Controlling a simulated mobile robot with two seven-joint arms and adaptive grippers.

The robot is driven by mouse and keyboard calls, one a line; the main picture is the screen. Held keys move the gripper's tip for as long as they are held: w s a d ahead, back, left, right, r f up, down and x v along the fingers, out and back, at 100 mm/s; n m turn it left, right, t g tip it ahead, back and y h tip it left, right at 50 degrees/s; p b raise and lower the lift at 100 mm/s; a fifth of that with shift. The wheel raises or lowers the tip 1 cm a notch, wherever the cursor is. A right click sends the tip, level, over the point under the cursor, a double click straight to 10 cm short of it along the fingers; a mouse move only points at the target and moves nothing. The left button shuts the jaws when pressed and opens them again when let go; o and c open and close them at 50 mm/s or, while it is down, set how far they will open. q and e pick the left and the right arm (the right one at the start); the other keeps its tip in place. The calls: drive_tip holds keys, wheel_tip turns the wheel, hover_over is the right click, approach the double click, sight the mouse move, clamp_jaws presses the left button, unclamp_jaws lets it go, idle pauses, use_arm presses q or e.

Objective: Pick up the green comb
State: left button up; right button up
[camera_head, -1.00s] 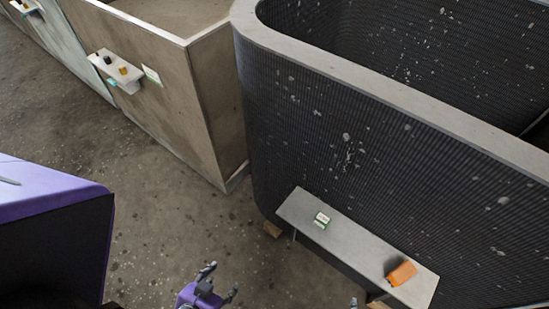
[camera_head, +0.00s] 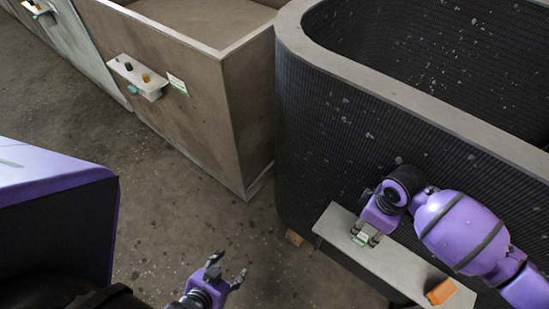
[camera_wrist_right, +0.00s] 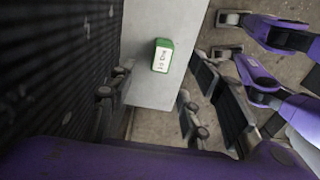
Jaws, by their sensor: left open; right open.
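A small green box-like item with a white label (camera_wrist_right: 162,56) lies on a pale shelf (camera_wrist_right: 175,18) in the right wrist view. No comb teeth show on it. In the head view the item (camera_head: 360,239) is partly hidden by my right gripper (camera_head: 367,233), which points down over the shelf. In the wrist view my right gripper (camera_wrist_right: 150,103) is open, its fingers on either side of the shelf; the item is just beyond them, not gripped. My left gripper (camera_head: 228,274) is open and empty over the floor, left of the shelf.
An orange item (camera_head: 441,291) sits at the shelf's near right end. A dark ribbed wall (camera_head: 340,140) rises behind the shelf. A farther shelf (camera_head: 140,75) at upper left holds small items, one teal-green (camera_head: 133,89). The floor (camera_head: 180,200) between is clear.

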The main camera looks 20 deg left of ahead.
sight(362, 235)
drive_tip(key=f, duration=0.6)
drive_tip(key=shift+s+d+f, duration=0.1)
drive_tip(key=shift+s+f, duration=0.1)
drive_tip(key=shift+f, duration=0.55)
clamp_jaws()
drive_tip(key=shift+w+r, duration=0.1)
drive_tip(key=shift+r, duration=0.1)
